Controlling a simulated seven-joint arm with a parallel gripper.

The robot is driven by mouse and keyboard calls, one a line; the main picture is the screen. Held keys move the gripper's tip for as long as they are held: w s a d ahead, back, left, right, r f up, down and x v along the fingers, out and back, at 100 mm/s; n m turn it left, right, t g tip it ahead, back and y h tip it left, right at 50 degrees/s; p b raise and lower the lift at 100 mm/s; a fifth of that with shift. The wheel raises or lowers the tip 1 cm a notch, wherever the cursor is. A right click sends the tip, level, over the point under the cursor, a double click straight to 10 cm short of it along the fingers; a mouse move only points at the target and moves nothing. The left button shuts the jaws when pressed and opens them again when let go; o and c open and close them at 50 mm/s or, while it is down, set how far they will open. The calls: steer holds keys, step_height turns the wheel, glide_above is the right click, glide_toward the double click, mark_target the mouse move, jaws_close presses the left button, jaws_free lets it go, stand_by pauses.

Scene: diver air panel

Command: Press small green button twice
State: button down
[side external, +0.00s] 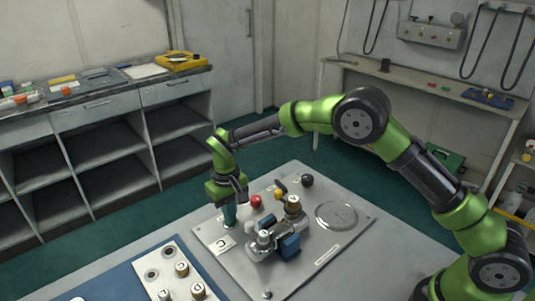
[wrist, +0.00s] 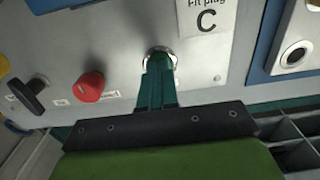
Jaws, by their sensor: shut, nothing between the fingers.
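My gripper (side external: 230,224) points down over the near-left part of the grey panel (side external: 325,240). In the wrist view, its teal fingers (wrist: 160,62) are shut with nothing between them. Their tips are at a round silver ring (wrist: 174,53) set in the panel. The fingers cover most of what is inside the ring, so the small green button's face is not clearly visible. I cannot tell whether the tips touch it or how far it is pressed. In the side view the arm and fingers hide this spot.
A red button (wrist: 91,86) and a black lever (wrist: 30,95) sit left of the fingers in the wrist view. A "Fit plug C" label (wrist: 207,16) is close by. Metal valves (side external: 263,240) and a blue block (side external: 289,246) stand right of my gripper. A white socket plate (side external: 153,263) lies in front.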

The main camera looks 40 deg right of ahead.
steer(key=shift+r, duration=3.5)
steer(key=shift+f, duration=0.15)
steer(key=s+d+r+m+t, duration=0.1)
steer(key=s+d+r, duration=0.3)
steer(key=s, duration=0.5)
steer(key=s+d+r+m+t+y, duration=0.1)
steer(key=s+d+r+t, duration=0.2)
steer(key=s+r, duration=0.3)
steer(key=s+d+r+m+t+y, duration=0.1)
steer(key=s+d+r, duration=0.4)
steer(key=s, duration=0.7)
steer(key=shift+s+d+m+t, duration=0.2)
steer(key=shift+d+m+t, duration=0.35)
steer(key=shift+t, duration=0.55)
steer(key=shift+r, duration=0.1)
